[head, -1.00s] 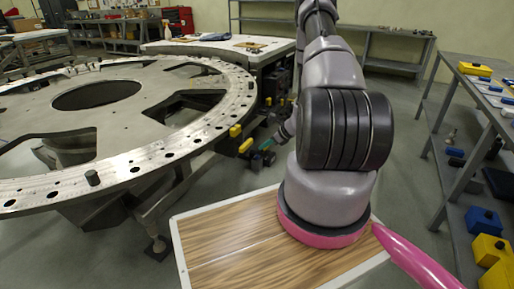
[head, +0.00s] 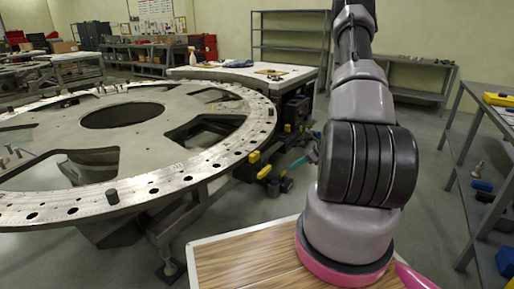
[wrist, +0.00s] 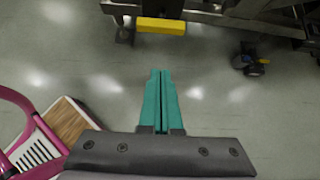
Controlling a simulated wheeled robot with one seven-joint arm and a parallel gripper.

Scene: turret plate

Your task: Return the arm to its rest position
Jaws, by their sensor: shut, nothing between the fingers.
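My gripper (wrist: 162,100) shows in the wrist view as two teal fingers shut against each other with nothing between them. It points over bare grey floor. In the head view my gripper (head: 311,155) is mostly hidden behind my arm, with a bit of teal showing left of it. My arm rises from the wood-topped base and reaches away from the camera.
The round metal turret plate (head: 165,165) on its stand fills the left. A yellow block (wrist: 161,26) is on the stand near my gripper. A white-topped bench (head: 245,72) stands behind. A grey shelf (head: 470,165) stands at right. Floor between is clear.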

